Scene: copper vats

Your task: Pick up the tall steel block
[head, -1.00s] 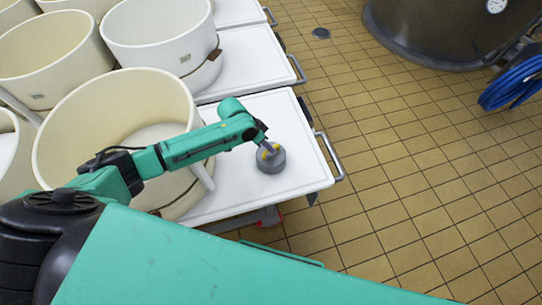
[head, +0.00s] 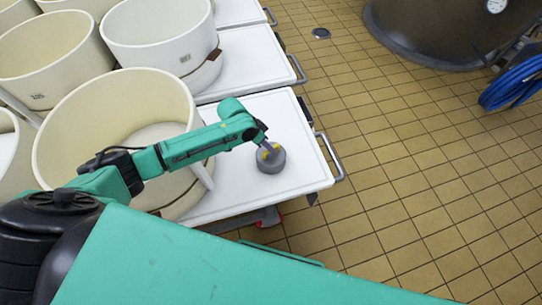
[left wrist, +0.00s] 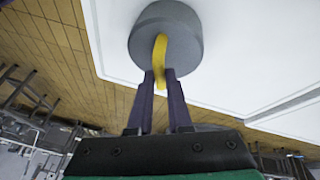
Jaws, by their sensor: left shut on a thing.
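The steel block (head: 272,165) is a grey, round, thick piece with a yellow handle. It is at the right part of the nearest white cart top (head: 290,120). My left gripper (head: 267,149) reaches it from the upper left and is shut on the yellow handle. In the left wrist view, the block (left wrist: 187,40) is at the top centre, and the gripper's fingers (left wrist: 160,76) close on the yellow handle (left wrist: 160,50). I cannot tell whether the block's underside touches the cart. My right gripper is not in view.
A large cream tub (head: 60,130) stands left of the block on the same cart, under my left arm. More tubs and carts stand behind. A metal rail (head: 331,158) edges the cart. Tiled floor (head: 400,170) is open to the right, with a vat (head: 430,35) and blue hose (head: 515,82) beyond.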

